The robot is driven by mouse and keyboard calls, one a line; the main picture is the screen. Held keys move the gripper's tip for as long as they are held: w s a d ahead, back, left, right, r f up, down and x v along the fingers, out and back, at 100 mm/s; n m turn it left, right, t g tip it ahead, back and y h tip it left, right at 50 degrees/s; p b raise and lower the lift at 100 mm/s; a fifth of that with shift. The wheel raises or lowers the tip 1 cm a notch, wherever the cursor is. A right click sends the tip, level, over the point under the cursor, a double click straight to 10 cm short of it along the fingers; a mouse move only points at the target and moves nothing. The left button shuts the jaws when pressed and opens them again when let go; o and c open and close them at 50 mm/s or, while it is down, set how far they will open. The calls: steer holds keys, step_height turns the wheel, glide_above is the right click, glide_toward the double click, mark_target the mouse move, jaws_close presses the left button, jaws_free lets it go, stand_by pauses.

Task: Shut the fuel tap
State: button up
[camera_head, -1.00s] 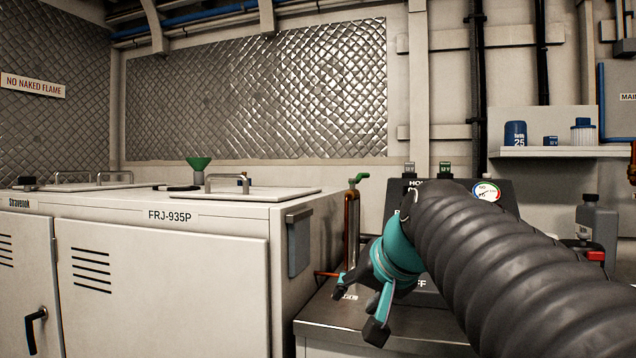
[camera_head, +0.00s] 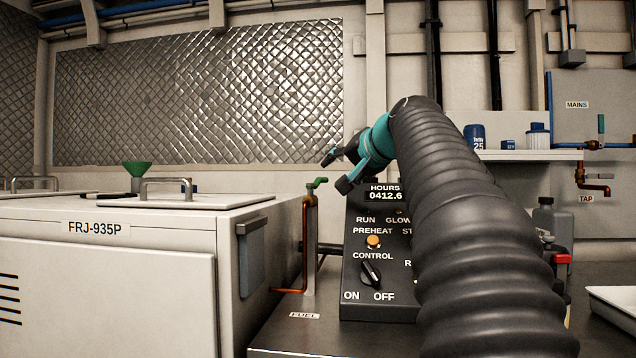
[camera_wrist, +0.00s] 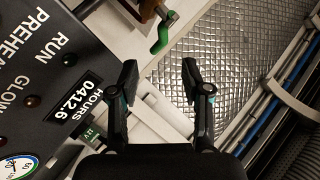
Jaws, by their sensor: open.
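The fuel tap has a green lever handle (camera_head: 318,182) on top of an upright brass and copper pipe (camera_head: 310,215), beside the white cabinet. A "FUEL" label (camera_head: 304,315) lies on the bench near the pipe's foot. In the wrist view the green handle (camera_wrist: 163,36) shows at the top, beyond my fingertips. My gripper (camera_head: 334,171) is above and slightly right of the handle, apart from it. In the wrist view my gripper (camera_wrist: 158,75) is open, with nothing between its two fingers.
The black control panel (camera_head: 372,250) with its knob stands right of the pipe, close to my arm. The white cabinet (camera_head: 110,285) is at left, with a green funnel (camera_head: 137,170) on top. A water tap (camera_head: 594,185) is on the right wall. Space above the cabinet is free.

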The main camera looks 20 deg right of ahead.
mark_target(321, 181)
steer(key=x, duration=0.9)
steer(key=shift+w+f+p, duration=0.1)
steer(key=shift+w+p, duration=0.15)
steer(key=shift+p, duration=0.15)
